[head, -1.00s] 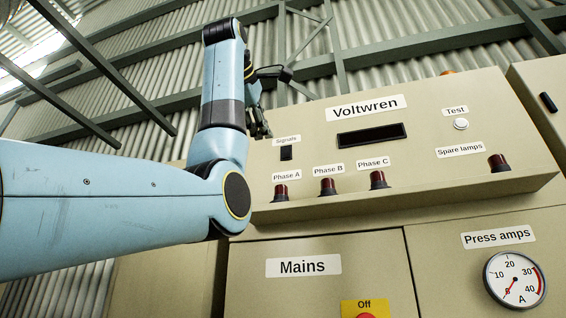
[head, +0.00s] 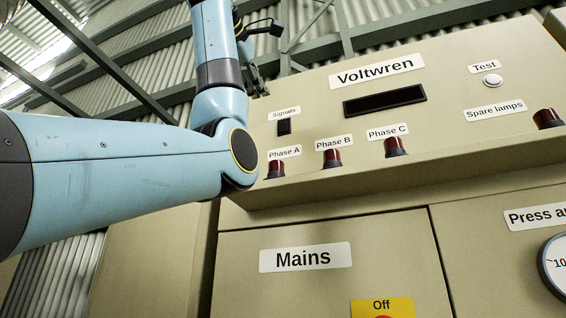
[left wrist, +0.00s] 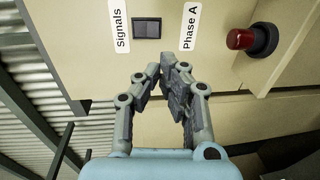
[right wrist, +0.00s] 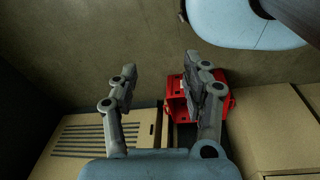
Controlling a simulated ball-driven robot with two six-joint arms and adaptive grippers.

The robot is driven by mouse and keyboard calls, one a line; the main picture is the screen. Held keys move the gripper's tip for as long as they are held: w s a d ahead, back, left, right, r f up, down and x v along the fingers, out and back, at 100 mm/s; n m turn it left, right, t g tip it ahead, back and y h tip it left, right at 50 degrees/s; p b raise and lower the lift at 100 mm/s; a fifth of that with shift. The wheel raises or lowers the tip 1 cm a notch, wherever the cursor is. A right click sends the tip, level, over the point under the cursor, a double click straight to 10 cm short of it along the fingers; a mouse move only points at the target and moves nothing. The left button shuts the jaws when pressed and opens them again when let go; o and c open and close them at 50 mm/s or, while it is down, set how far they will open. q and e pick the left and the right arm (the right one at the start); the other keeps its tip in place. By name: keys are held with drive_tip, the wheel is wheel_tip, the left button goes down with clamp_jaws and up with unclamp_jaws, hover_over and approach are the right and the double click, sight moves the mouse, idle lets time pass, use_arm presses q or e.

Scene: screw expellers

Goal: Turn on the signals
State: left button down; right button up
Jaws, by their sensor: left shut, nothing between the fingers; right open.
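The signals switch (head: 284,127) is a small dark rocker under a "Signals" label, at the upper left of the beige Voltwren panel. It also shows in the left wrist view (left wrist: 147,28), beyond my fingertips and a little above them in the picture. My left gripper (left wrist: 161,70) is shut and empty, apart from the switch. In the head view it is partly hidden at the panel's left edge (head: 256,82). My right gripper (right wrist: 160,67) is open and empty, away from the panel, and does not show in the head view.
Dark red lamps for Phase A (head: 276,169), Phase B (head: 332,158) and Phase C (head: 396,147) project below the switch. A white Test button (head: 492,81) is at right. A red case (right wrist: 183,105) lies beyond my right gripper.

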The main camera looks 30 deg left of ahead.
use_arm(q)
drive_tip(key=s, duration=0.1)
drive_tip(key=p, duration=0.8)
approach(284, 135)
drive_tip(key=x, duration=0.5)
drive_tip(key=shift+a+r, duration=0.1)
drive_tip(key=shift+r, duration=0.15)
drive_tip(key=shift+w+a+f+p, duration=0.15)
drive_tip(key=shift+w+f+p, duration=0.1)
drive_tip(key=shift+w+p, duration=0.25)
drive_tip(key=shift+w, duration=0.1)
use_arm(e)
wheel_tip(284, 135, up, 9)
drive_tip(key=s, duration=0.1)
drive_tip(key=shift+s+f, duration=0.15)
